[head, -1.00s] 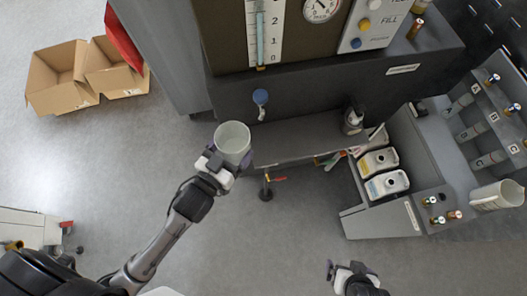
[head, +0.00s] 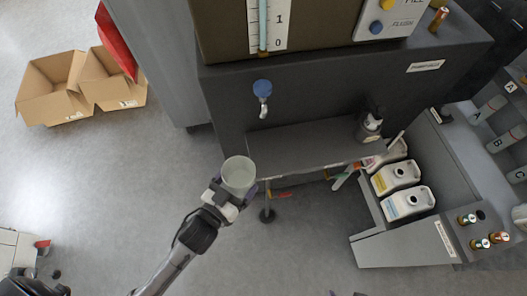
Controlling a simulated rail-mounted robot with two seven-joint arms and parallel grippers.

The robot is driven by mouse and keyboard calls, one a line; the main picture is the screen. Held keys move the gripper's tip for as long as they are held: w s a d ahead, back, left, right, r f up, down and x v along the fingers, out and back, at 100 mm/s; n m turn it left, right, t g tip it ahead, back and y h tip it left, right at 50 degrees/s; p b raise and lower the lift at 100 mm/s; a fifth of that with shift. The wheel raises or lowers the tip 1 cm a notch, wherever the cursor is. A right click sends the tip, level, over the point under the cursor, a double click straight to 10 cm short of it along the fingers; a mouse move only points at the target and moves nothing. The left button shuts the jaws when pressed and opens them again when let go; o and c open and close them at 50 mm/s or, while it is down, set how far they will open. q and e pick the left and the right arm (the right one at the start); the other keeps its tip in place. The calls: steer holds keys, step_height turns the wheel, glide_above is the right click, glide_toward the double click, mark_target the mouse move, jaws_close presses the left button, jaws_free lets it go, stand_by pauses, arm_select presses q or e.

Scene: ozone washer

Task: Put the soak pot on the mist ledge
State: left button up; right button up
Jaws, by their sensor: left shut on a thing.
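The soak pot (head: 238,178), a pale open-topped cylinder that looks empty, is in my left gripper (head: 229,197). The gripper is shut on the pot's near side and holds it upright off the floor. The dark grey shelf under the blue tap, which looks like the mist ledge (head: 300,146), lies just beyond and right of the pot. The pot is at the ledge's front left corner in the picture; I cannot tell its height relative to the ledge. Only small bits of my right gripper (head: 345,294) show at the bottom edge, so its jaws are hidden.
A blue tap (head: 263,92) hangs over the ledge's left part. A dark pump bottle (head: 370,124) stands at its right end. White jugs (head: 408,202) sit in a side bay. Cardboard boxes (head: 55,90) lie at far left. The ledge's middle is clear.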

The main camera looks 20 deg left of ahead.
arm_select(q)
steer(key=b, duration=0.1)
glide_above(263, 157)
steer(key=s, duration=0.4)
steer(key=shift+w+a, duration=0.2)
steer(key=shift+a, duration=0.15)
steer(key=w, duration=0.1)
steer(key=w+b, duration=0.1)
steer(key=w, duration=0.2)
steer(key=shift+d+b, duration=0.3)
steer(key=shift+d, duration=0.05)
steer(key=shift+w+f+b, duration=0.1)
steer(key=shift+f+b, duration=0.3)
steer(key=shift+f, duration=0.3)
steer(key=shift+s, duration=0.3)
steer(key=shift+w+f, duration=0.15)
steer(key=o, duration=0.6)
steer(key=shift+o, duration=0.9)
steer(key=shift+f, duration=0.1)
